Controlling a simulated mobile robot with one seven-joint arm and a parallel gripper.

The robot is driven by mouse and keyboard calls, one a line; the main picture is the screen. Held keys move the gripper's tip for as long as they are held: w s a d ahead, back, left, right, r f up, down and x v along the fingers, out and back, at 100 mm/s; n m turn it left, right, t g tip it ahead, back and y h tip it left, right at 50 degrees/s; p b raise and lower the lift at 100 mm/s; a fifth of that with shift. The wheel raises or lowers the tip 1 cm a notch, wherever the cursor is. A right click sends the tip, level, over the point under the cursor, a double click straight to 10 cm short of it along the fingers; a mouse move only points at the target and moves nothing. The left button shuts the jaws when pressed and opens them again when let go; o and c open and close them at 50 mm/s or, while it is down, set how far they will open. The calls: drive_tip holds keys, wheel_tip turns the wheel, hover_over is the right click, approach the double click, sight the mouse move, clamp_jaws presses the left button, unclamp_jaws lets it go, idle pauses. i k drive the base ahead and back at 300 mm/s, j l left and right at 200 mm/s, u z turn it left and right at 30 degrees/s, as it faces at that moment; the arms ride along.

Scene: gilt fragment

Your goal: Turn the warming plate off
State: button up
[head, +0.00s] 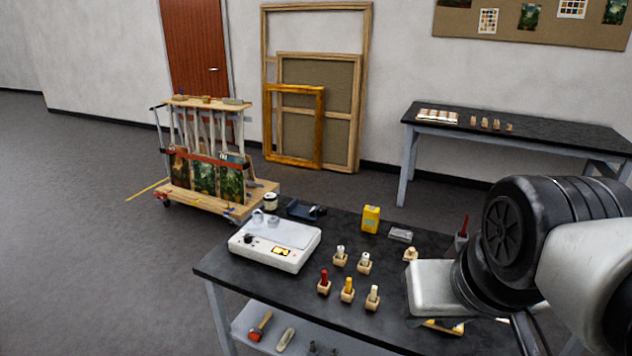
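The warming plate (262,257) is a low white box with a pale flat top, on the left part of the dark near table. I cannot read the display or the knob's setting. My arm comes in from the right, and its pale end part hangs over the table's right side, well apart from the plate. No fingertips of my gripper can be made out, so I cannot tell whether it is open or shut.
Small bottles in wooden blocks (347,296) stand on the near table (225,270), between the plate and my arm. A yellow container (370,219) and a jar (270,202) stand behind. A cart (180,196) is at the back left. Another table (550,136) stands back right.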

sight(248, 238)
drive_tip(key=i+j+z, duration=0.2)
drive_tip(key=j, duration=0.15)
drive_tip(key=j+z, duration=0.2)
drive_tip(key=j, duration=0.15)
drive_tip(key=i+j+z, duration=0.15)
drive_tip(key=j, duration=0.2)
drive_tip(key=i+j, duration=0.1)
drive_tip(key=j, duration=0.45)
drive_tip(key=i+j+z, duration=0.1)
drive_tip(key=j, duration=0.5)
drive_tip(key=i+j, duration=0.1)
drive_tip(key=j, duration=0.5)
drive_tip(key=i+j+z, duration=0.1)
drive_tip(key=j, duration=0.45)
